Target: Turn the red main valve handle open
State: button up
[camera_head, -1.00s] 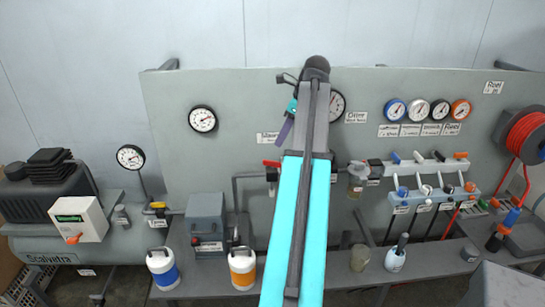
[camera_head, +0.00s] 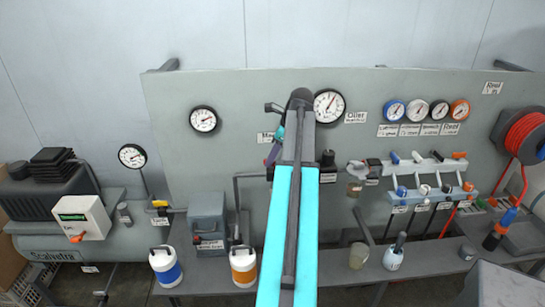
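The red main valve handle is mostly hidden; a small red piece (camera_head: 267,162) shows at the left edge of my arm, below a partly covered label starting "Ma" (camera_head: 265,138). The dark valve body (camera_head: 271,174) on the grey pipe is partly covered too. My gripper (camera_head: 272,155) shows as a purple finger-like part hanging below a teal piece, left of my arm. Its tip is at or close to the red piece; I cannot tell whether they touch. The second finger is hidden, so its opening does not show.
A large gauge (camera_head: 329,106) is right of my wrist. An oiler bowl (camera_head: 356,188) and valve manifold (camera_head: 430,180) stand further right. A grey box (camera_head: 207,222) is left, with white-topped containers (camera_head: 165,266) (camera_head: 243,264) below. The upper panel is mostly clear.

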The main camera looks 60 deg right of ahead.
jog(key=shift+f, duration=0.1)
jog(key=shift+c, duration=0.2)
grip_shut()
jog(key=shift+w+d+n+y+p, duration=0.1)
jog(key=shift+n+y+p, duration=0.4)
jog(key=shift+n+p, duration=0.6)
jog(key=shift+n+g+y+p, duration=0.3)
jog(key=shift+n, duration=0.9)
jog(key=shift+o, duration=0.2)
grip_release()
